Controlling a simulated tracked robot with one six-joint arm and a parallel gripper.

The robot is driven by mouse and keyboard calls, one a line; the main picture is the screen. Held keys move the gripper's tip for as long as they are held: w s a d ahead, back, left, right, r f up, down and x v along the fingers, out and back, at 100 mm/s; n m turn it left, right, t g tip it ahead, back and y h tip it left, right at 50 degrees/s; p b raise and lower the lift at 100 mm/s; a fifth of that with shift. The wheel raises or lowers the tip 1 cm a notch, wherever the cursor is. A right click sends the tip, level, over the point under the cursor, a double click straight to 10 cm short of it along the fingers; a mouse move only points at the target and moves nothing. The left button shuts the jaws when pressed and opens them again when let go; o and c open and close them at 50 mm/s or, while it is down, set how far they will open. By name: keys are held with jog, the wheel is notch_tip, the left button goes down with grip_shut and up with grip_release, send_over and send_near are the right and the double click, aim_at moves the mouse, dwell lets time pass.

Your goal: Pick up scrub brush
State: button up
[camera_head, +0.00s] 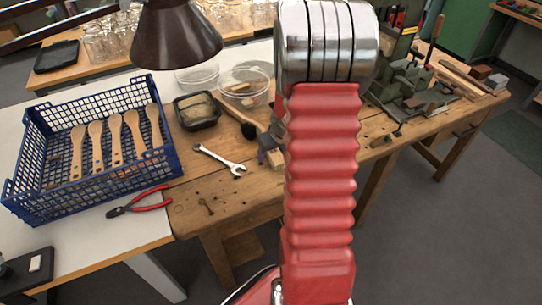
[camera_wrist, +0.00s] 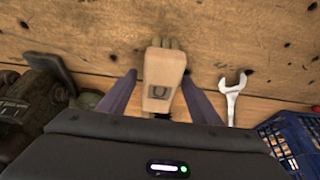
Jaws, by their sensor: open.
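In the wrist view a pale wooden block-shaped brush (camera_wrist: 161,85), which I take as the scrub brush, lies on the wooden bench. It has a dark U-shaped mark on top and a short tuft-like end at the far side. My gripper (camera_wrist: 160,92) is open, with one finger on each side of the brush and visible gaps between. The near end of the brush is hidden by my gripper body. In the head view my red arm hides most of this spot; a small part of the brush (camera_head: 275,158) shows at its left edge.
A wrench (camera_head: 220,158) lies left of the brush on the bench. Red-handled pliers (camera_head: 150,202) and a blue crate (camera_head: 165,130) with wooden spoon-like handles stand further left. A black tray (camera_head: 196,110) and clear bowls (camera_head: 246,78) sit behind. A green machine (camera_head: 405,85) stands right.

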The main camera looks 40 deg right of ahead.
jog(key=shift+c, duration=0.5)
jog(key=c, duration=1.1)
jog(key=shift+r, duration=0.1)
notch_tip(320, 180, up, 10)
jog(key=shift+r, duration=0.2)
jog(key=shift+s, duration=0.15)
dwell(0.3)
